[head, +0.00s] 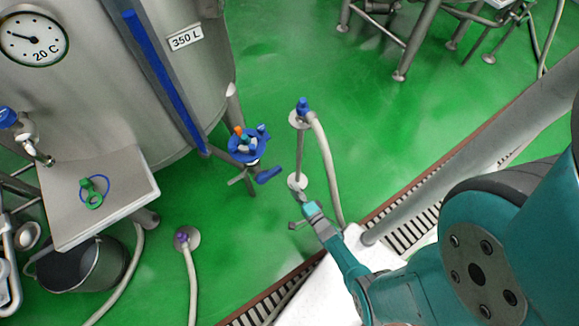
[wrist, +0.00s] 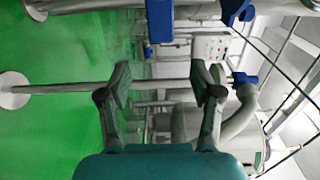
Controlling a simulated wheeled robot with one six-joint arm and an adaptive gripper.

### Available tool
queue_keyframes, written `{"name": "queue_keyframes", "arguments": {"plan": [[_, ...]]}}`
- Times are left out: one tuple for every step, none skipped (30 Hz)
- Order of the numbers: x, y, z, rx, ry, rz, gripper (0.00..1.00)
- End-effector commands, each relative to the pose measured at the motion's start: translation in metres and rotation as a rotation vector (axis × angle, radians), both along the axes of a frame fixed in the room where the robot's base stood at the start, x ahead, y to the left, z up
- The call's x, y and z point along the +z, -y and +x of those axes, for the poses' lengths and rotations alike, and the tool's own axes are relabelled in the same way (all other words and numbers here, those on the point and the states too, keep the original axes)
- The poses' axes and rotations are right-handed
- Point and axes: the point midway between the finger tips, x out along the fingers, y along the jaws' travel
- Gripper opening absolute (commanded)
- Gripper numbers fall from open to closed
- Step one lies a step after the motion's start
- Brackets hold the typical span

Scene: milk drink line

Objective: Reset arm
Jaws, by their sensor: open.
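My gripper (wrist: 165,85) shows in the wrist view with its two fingers spread apart and nothing between them. In the head view my teal gripper (head: 311,209) reaches out from the lower right over the floor. It appears close to a thin steel post, but I cannot tell how far apart they are. In the wrist view a horizontal-looking steel pole (wrist: 80,88) runs behind the fingers.
A steel tank (head: 190,75) with a dial stands at the left. A blue holder (head: 246,146) with coloured pieces, a steel shelf (head: 120,195) with a green item, and a bucket (head: 88,268) are nearby. A hose stand (head: 303,107) rises close to my gripper.

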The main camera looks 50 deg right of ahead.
Motion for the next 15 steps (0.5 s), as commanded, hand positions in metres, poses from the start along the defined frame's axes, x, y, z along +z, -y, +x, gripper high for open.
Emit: {"name": "queue_keyframes", "arguments": {"plan": [[-0.0002,-0.0012,-0.004,-0.001,0.0,0.001,0.65],[0.0,-0.0015,-0.0053,-0.001,0.0,0.001,0.65],[0.0002,-0.0017,-0.0064,-0.001,0.0,0.001,0.65],[0.0003,-0.002,-0.007,-0.001,0.001,0.001,0.65],[0.0003,-0.0021,-0.0073,-0.001,0.001,0.001,0.65],[0.0004,-0.0023,-0.0076,0.0,0.001,0.001,0.65],[0.0004,-0.0023,-0.0077,0.0,0.001,0.001,0.65],[0.0004,-0.0024,-0.0076,0.0,0.001,0.001,0.65],[0.0003,-0.0024,-0.0075,0.0,0.001,0.001,0.65],[0.0003,-0.0024,-0.0075,0.0,0.001,0.001,0.65],[0.0002,-0.0025,-0.0075,0.0,0.001,0.001,0.65],[0.0002,-0.0025,-0.0075,0.0,0.001,0.001,0.65],[0.0002,-0.0025,-0.0075,0.0,0.0,0.001,0.65],[0.0002,-0.0025,-0.0075,0.0,0.0,0.001,0.65],[0.0002,-0.0025,-0.0075,0.0,0.0,0.001,0.65]]}}
